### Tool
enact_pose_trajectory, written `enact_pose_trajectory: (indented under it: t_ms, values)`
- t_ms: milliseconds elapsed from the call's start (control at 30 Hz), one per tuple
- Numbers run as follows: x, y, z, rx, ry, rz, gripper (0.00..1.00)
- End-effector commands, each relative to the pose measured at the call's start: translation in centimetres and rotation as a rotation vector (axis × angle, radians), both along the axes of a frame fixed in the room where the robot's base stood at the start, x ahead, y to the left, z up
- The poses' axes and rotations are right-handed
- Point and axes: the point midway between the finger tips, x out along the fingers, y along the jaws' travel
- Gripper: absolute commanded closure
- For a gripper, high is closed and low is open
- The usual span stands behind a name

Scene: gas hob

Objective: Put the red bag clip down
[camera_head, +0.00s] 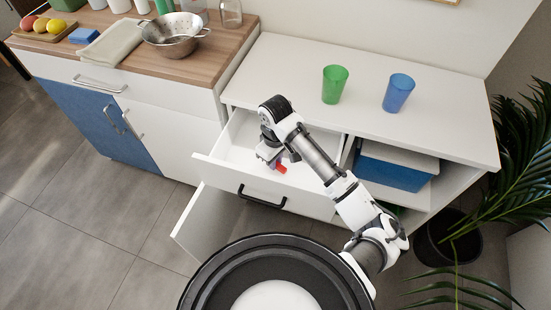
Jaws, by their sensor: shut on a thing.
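My gripper (273,161) is at the open white drawer (215,173), just above its inside, behind the front panel with the black handle. The red bag clip (281,168) shows as a small red piece at the fingertips. The gripper is shut on it. Part of the clip is hidden by the gripper. I cannot tell whether the clip touches the drawer's floor.
A green cup (334,84) and a blue cup (398,93) stand on the white cabinet top. A blue box (392,174) sits in the open shelf at right. A cabinet door (205,222) hangs open below the drawer. A metal colander (172,34) stands on the wooden counter.

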Motion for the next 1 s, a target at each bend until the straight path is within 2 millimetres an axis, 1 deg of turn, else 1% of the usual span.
enact_pose_trajectory:
  t_ms: [233, 367, 400, 533, 567, 833, 967, 1000]
  values:
    - [0.0, 0.0, -0.1, 0.0, -0.001, 0.0, 1.0]
    - [0.0, 0.0, -0.6, 0.0, -0.001, -0.001, 1.0]
    - [0.0, 0.0, -0.5, 0.0, -0.001, -0.001, 0.82]
    - [0.0, 0.0, -0.4, 0.0, -0.001, -0.001, 0.65]
    - [0.0, 0.0, -0.4, 0.0, -0.001, -0.001, 0.63]
    - [0.0, 0.0, -0.3, 0.0, -0.001, -0.001, 0.63]
    - [0.0, 0.0, 0.5, 0.0, -0.001, 0.0, 0.63]
    - [0.1, 0.0, 1.0, 0.001, -0.003, 0.0, 0.63]
